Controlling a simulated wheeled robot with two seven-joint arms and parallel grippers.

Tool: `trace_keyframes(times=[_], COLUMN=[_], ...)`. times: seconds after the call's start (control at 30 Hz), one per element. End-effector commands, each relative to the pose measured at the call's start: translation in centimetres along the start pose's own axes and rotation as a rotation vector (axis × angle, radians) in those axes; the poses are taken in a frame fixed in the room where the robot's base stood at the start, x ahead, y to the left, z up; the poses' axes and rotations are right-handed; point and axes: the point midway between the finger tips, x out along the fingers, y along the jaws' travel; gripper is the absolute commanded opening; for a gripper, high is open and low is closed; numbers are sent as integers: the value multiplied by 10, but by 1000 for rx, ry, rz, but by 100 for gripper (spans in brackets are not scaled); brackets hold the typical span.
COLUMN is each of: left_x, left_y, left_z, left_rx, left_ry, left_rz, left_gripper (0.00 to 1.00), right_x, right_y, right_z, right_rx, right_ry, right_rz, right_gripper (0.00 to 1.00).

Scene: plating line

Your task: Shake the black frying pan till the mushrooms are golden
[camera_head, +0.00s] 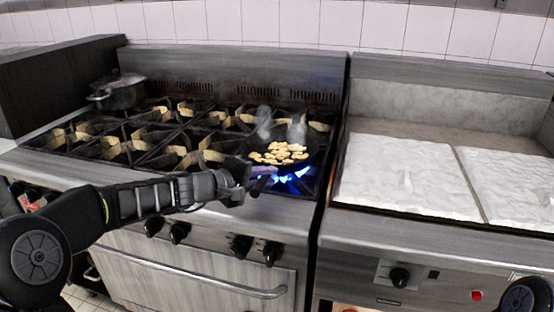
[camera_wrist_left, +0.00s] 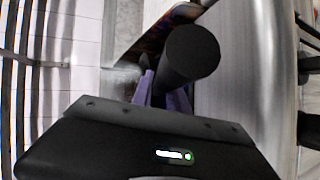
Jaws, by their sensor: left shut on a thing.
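The black frying pan (camera_head: 299,168) sits over a lit blue flame on the front right burner of the range. Golden-yellow mushroom pieces (camera_head: 279,153) lie spread in it, with steam above. My left gripper (camera_head: 262,180) is shut on the pan's handle at the front of the stove. In the left wrist view the round dark end of the handle (camera_wrist_left: 190,53) shows between the purple fingers (camera_wrist_left: 165,98). The pan's bowl is mostly hidden in that view. My right gripper is not in view.
A dark lidded pot (camera_head: 120,93) stands on the back left burner. Cast-iron grates fill the rest of the range. A flat station with white covers (camera_head: 405,178) adjoins on the right. Knobs (camera_head: 272,253) and an oven handle (camera_head: 215,287) line the front.

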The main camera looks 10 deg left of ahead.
Motion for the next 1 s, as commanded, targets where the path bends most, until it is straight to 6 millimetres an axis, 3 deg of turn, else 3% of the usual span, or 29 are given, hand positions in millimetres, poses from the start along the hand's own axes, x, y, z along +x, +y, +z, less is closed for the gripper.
trace_keyframes(times=[0.4, 0.57, 0.67, 0.77, 0.83, 0.93, 1.0], left_x=[-1, -33, -30, -5, 2, -7, -27], left_y=[4, -4, -4, 2, 5, 3, -2], left_z=[1, 25, 24, 5, -1, 4, 19], left_rx=[6, 6, 5, 6, 6, 6, 4], left_ry=[-1, 1, -1, -3, -1, 0, 1], left_rz=[7, 6, 7, 8, 7, 5, 5], left_gripper=[0, 0, 0, 0, 0, 0, 0], right_x=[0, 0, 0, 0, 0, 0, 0], right_y=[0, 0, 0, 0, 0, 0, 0], right_z=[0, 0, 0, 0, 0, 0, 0], right_rx=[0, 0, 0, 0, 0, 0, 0], right_ry=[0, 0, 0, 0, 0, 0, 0], right_rz=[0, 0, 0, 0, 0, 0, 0], right_gripper=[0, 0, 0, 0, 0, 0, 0])
